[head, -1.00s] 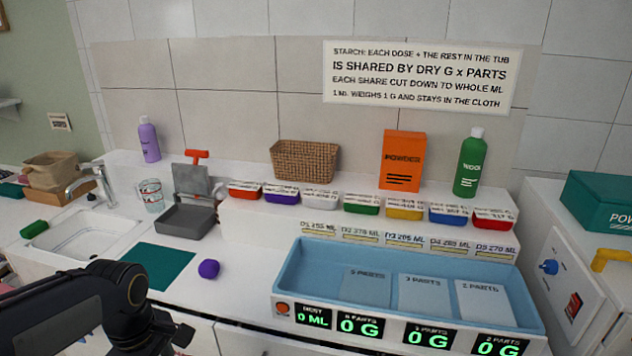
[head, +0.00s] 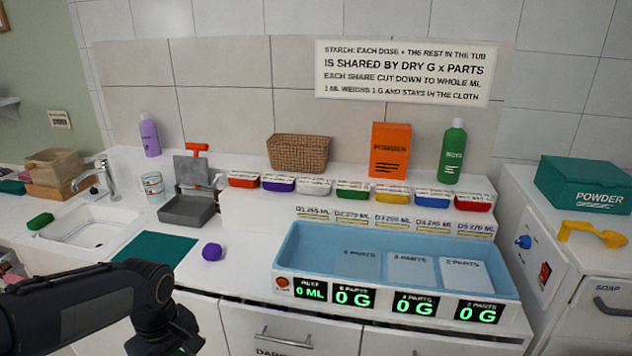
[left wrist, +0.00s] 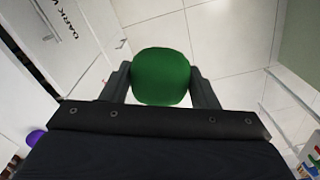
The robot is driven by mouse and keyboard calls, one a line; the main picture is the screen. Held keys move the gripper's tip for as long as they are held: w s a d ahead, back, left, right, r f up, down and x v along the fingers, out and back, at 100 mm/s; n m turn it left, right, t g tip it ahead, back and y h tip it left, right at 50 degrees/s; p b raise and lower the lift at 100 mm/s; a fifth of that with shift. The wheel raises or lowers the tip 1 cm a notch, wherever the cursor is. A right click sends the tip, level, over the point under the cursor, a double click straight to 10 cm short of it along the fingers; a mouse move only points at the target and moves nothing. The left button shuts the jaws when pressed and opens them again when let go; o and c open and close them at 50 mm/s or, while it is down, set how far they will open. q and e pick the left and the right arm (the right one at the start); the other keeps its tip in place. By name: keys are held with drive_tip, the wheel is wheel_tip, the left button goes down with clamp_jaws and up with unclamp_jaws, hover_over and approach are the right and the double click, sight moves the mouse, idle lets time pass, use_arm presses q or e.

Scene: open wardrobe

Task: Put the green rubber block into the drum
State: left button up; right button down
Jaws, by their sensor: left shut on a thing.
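My left gripper (left wrist: 160,74) is shut on a green rounded block (left wrist: 162,80), which I take to be the green rubber block; it sits between the two fingers in the left wrist view. In the head view my left arm reaches in from the lower left, its hand (head: 184,344) at the bottom edge, in front of the counter; only a sliver of green shows there. Floor tiles and a white cabinet front lie beyond the block in the left wrist view. I cannot make out a drum in either view. My right gripper is not in view.
A purple ball (head: 211,252) lies on the counter beside a teal mat (head: 155,249). A blue tray (head: 300,262) stands right of it, above cabinet doors. Another green block (head: 40,221) lies by the sink (head: 70,232). A yellow scoop (head: 592,235) lies on the right-hand unit.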

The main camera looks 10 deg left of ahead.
use_arm(q)
drive_tip(key=w+d+f+m, duration=1)
drive_tip(key=f+m, duration=0.2)
drive_tip(key=shift+d+f+m, duration=0.3)
drive_tip(key=shift+d+m, duration=0.05)
drive_tip(key=shift+m, duration=0.05)
